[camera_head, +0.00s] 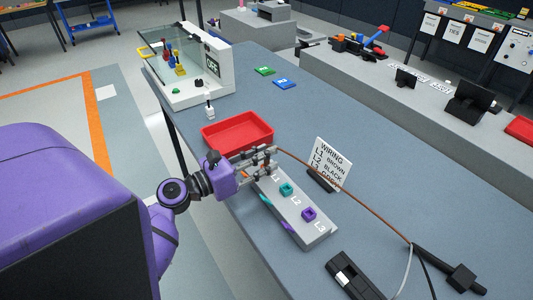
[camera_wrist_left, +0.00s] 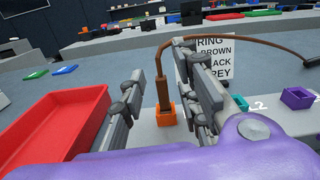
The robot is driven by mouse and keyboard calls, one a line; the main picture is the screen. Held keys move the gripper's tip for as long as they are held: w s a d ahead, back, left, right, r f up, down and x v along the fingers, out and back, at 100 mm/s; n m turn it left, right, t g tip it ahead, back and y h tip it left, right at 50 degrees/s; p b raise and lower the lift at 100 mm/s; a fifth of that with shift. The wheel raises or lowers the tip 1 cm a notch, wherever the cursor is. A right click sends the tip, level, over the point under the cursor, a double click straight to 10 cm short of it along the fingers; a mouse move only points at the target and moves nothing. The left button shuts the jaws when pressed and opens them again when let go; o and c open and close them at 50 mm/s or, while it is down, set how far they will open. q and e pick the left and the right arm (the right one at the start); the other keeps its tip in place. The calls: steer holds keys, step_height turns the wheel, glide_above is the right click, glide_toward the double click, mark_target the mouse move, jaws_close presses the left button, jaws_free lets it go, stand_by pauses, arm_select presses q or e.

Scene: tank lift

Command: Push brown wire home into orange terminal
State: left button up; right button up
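The orange terminal (camera_wrist_left: 166,113) shows between my fingers in the left wrist view; my gripper mostly covers it in the head view. The brown wire (camera_wrist_left: 163,92) stands upright with its lower end at the top of the terminal; how deep it sits cannot be told. From there it (camera_head: 345,188) arcs right to a black cable end (camera_head: 440,262). My left gripper (camera_head: 268,157) is at the terminal block (camera_head: 318,238). Its fingers (camera_wrist_left: 170,62) are apart, on either side of the wire, with a gap showing. My right gripper is not in view.
A red tray (camera_head: 238,133) stands close behind my left gripper. A wiring sign (camera_head: 330,163) stands beside the block. Teal (camera_head: 287,189) and purple (camera_head: 309,214) terminals are further along it. A black device (camera_head: 352,275) lies near the front. The table right of the sign is mostly clear.

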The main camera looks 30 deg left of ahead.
arm_select(q)
steer(key=v, duration=1)
steer(key=shift+s, duration=0.25)
steer(key=shift+a, duration=0.1)
